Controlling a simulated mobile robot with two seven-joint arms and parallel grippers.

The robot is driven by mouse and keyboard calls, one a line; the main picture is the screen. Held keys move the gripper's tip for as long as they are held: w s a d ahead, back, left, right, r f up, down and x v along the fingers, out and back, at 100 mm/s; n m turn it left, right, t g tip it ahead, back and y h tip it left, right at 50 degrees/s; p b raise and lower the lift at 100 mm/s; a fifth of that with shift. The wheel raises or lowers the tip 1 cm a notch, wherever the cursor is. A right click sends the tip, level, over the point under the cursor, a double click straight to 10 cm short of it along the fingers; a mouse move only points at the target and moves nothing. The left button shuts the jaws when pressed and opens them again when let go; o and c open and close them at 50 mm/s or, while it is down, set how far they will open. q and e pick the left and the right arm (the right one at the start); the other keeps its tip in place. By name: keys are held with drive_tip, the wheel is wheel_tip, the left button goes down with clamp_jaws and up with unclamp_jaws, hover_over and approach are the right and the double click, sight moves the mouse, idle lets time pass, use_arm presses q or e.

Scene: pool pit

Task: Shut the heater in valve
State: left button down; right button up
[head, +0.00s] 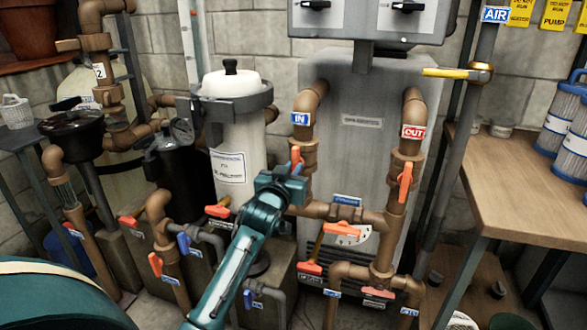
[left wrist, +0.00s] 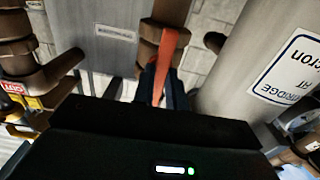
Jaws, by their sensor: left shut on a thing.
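The heater in valve sits on the brown vertical pipe (head: 309,130) under the blue IN label (head: 300,119), left of the grey heater (head: 362,160). Its orange handle (head: 296,154) points up, roughly along the pipe; its lower part is hidden by my gripper. My left gripper (head: 297,169) is at this handle. In the left wrist view the dark fingers (left wrist: 161,88) are shut on the orange handle (left wrist: 172,52), which sticks out beyond them. The OUT valve's orange handle (head: 405,182) lies along its own pipe, clear of my gripper. My right gripper is in neither view.
A white-lidded filter canister (head: 232,130) stands close left of my gripper. A crossing pipe (head: 345,212) with another orange handle (head: 341,230) lies low to the right. More piped valves are below. A wooden bench (head: 525,190) stands at the right.

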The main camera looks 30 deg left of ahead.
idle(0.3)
